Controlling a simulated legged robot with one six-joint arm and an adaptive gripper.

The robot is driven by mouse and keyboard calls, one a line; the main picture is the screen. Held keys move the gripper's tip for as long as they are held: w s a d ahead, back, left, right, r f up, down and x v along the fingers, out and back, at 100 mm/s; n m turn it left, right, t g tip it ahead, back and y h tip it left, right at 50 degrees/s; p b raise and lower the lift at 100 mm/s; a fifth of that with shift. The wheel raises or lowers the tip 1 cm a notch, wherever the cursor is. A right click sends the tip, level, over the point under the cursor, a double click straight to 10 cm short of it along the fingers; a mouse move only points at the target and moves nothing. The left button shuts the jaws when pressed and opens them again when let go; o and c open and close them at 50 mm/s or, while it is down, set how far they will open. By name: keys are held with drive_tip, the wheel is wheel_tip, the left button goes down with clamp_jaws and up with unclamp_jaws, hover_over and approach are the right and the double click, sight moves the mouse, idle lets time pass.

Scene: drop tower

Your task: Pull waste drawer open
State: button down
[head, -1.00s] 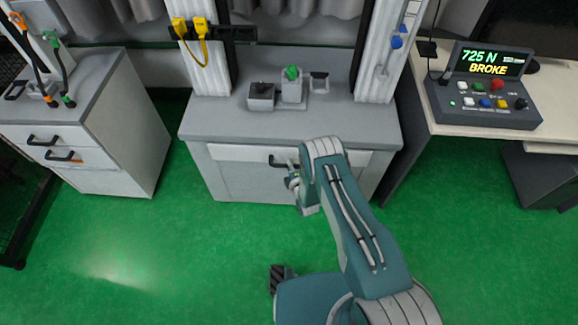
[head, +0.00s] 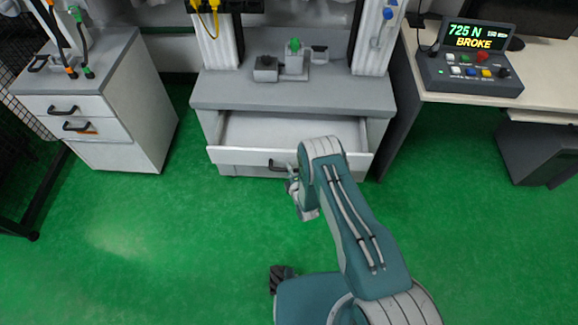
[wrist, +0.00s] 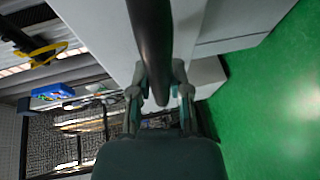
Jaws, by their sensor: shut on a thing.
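The waste drawer (head: 230,156) under the grey bench top is pulled out. Its pale, empty-looking inside shows in the head view. Its black bar handle (head: 280,165) is at the middle of the drawer front, partly hidden by my arm. My gripper (head: 293,186) is at this handle, mostly hidden behind my arm in the head view. In the wrist view the dark handle bar (wrist: 151,45) runs between the two fingers of my gripper (wrist: 160,85), which is shut on it.
The bench top (head: 220,92) carries grey fixtures with a green piece (head: 295,44). A white drawer cabinet (head: 120,110) stands left. At right, a desk (head: 440,108) holds a control box (head: 470,72) reading "725 N BROKE". The green floor (head: 180,230) is clear in front.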

drive_tip(key=s, duration=0.8)
drive_tip(key=shift+f, duration=0.25)
drive_tip(key=c, duration=0.6)
unclamp_jaws()
drive_tip(key=shift+o, duration=0.2)
drive_tip(key=shift+w+r, duration=0.1)
drive_tip(key=v, duration=1.2)
drive_tip(key=shift+a, duration=0.1)
